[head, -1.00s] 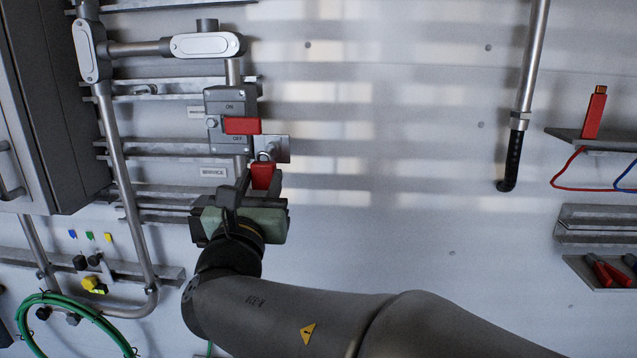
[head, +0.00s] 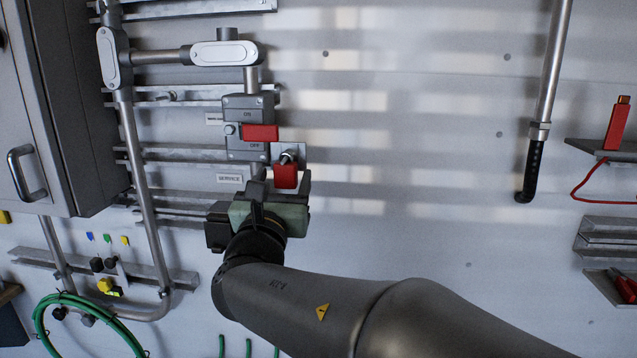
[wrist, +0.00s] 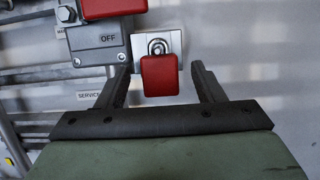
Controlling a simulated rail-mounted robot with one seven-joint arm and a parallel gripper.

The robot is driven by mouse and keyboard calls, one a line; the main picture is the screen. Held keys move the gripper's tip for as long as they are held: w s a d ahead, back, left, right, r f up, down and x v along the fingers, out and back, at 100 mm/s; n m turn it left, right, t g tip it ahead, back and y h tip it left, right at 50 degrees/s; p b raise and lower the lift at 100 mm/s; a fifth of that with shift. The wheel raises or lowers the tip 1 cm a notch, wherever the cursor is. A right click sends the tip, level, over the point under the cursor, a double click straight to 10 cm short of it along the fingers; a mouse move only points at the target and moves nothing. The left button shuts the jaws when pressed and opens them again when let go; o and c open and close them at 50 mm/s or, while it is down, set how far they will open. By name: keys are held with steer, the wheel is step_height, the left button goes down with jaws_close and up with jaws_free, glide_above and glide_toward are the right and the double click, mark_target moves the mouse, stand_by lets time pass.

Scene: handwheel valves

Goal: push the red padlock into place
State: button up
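The red padlock (head: 286,177) hangs upright by its metal shackle at a small light plate (head: 279,151), below and right of the grey switch box (head: 240,112). In the wrist view the padlock (wrist: 160,76) is between the two dark fingers of my gripper (wrist: 162,68), with a visible gap on each side. My gripper (head: 283,180) is open and just below and around the padlock in the head view. I cannot tell how deep the padlock sits between the fingers, or whether the shackle is fully closed.
A red switch handle (head: 260,132) projects just above the padlock, near OFF. A SERVICE label (head: 230,179) and metal rails lie to the left. A grey cabinet (head: 75,110) stands further left. The wall to the right is mostly clear up to a vertical pipe (head: 552,75).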

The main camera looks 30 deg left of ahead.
steer(key=shift+s, duration=0.1)
steer(key=b+v, duration=0.4)
steer(key=v, duration=1.3)
steer(key=shift+s+b, duration=0.15)
steer(key=shift+b, duration=0.25)
steer(key=shift+f, duration=0.1)
steer(key=w+d+f+m+g+h, duration=0.3)
steer(key=w+d+f+m+h, duration=0.15)
steer(key=d, duration=0.35)
steer(key=w+d+f+m+g+h, duration=0.2)
steer(key=w+d+f+m+h, duration=0.25)
steer(key=d, duration=0.45)
steer(key=w+d+f+m+g+h, duration=0.35)
steer(key=d+f+m, duration=0.25)
steer(key=d, duration=0.2)
steer(key=s+d+f+m+g, duration=0.4)
steer(key=d+f+m, duration=0.2)
steer(key=d, duration=0.1)
steer(key=s+d+f+m+g, duration=0.3)
steer(key=d+f+m+g, duration=0.15)
steer(key=d+m, duration=0.2)
steer(key=s+d+f+m+g+y, duration=0.1)
steer(key=s+f+m+g+y, duration=0.2)
steer(key=m, duration=0.9)
steer(key=s+f+y, duration=0.3)
steer(key=s, duration=0.1)
steer(key=shift+f, duration=0.3)
